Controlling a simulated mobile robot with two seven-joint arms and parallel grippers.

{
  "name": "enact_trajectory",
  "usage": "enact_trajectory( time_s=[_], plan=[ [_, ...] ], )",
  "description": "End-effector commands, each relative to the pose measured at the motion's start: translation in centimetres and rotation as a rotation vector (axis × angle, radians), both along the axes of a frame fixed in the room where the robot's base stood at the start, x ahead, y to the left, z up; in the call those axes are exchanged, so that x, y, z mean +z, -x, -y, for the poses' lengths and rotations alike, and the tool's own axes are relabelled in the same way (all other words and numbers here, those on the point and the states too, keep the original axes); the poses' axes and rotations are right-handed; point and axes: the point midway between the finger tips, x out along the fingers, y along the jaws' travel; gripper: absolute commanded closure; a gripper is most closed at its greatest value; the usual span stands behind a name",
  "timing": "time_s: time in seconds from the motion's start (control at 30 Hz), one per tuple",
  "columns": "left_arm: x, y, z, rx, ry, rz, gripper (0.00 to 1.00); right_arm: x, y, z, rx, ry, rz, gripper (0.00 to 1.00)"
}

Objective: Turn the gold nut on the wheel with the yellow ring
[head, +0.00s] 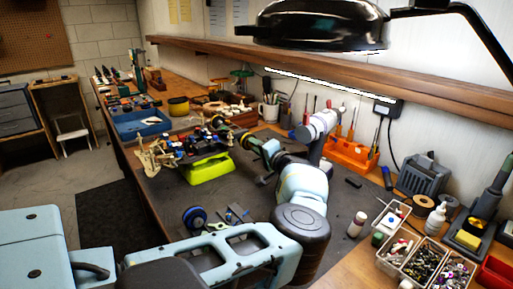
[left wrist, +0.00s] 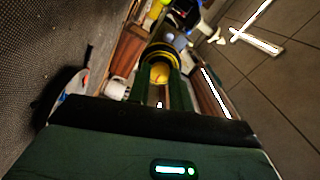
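The racecar (head: 195,143) rests on a bright green stand (head: 207,169) on the dark bench mat. My left arm reaches across the mat, and its gripper (head: 250,141) is at the car's right-hand side. In the left wrist view, the wheel with the yellow ring (left wrist: 160,50) is straight ahead of my two green fingers (left wrist: 161,80). The gold nut (left wrist: 160,73) shows at the wheel's middle, between the fingertips. The fingers are apart, one on each side of the nut; whether they touch it cannot be made out. My right gripper is not in view.
A loose blue wheel (head: 194,218) lies on the mat in front of the car. An orange tool holder (head: 352,155) stands behind my arm. A black lamp (head: 318,25) hangs above.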

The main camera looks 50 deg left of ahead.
Motion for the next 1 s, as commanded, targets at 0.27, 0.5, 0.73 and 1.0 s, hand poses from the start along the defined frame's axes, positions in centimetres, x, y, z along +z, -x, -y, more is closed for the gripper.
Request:
enact_trajectory(
  time_s=[0.27, 0.5, 0.73, 1.0],
  plan=[
    [0.0, 0.0, 0.0, 0.000, 0.001, 0.006, 1.00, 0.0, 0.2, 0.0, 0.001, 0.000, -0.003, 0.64],
    [0.1, 0.0, 0.0, 0.000, 0.007, 0.084, 1.00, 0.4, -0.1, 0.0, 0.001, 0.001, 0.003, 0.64],
    [0.1, 0.0, 0.0, -0.001, 0.020, 0.244, 1.00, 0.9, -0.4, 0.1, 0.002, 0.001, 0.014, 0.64],
    [0.1, 0.0, 0.0, 0.000, 0.037, 0.439, 1.00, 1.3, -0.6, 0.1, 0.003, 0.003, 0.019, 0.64]
  ],
)
